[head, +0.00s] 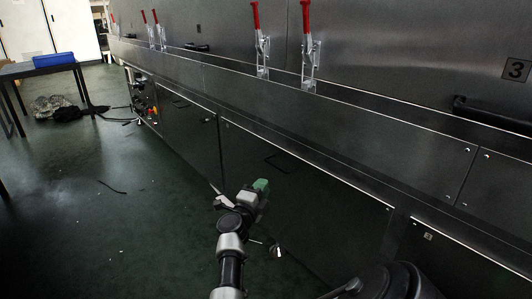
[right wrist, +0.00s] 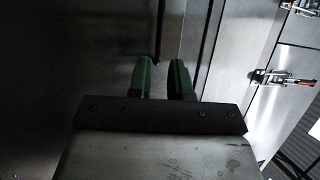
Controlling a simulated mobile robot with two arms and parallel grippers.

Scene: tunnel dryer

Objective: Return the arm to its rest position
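My right gripper (head: 260,186) is in the lower middle of the head view, at the end of my arm that reaches up from the bottom edge. It is in front of the dark lower panels of the dryer (head: 300,185); I cannot tell how far from them. In the right wrist view, the gripper's two green fingers (right wrist: 162,76) stand apart with a narrow gap and nothing visible between them. Steel dryer panels lie beyond the fingers. My left gripper is not seen in either view.
Red-handled toggle clamps (head: 306,45) and a black handle (head: 490,112) stick out from the dryer. A table (head: 40,69) with a blue bin (head: 54,60) stands at the far left, beside a dark heap (head: 68,112) on the floor. The green floor (head: 90,210) at left is mostly free.

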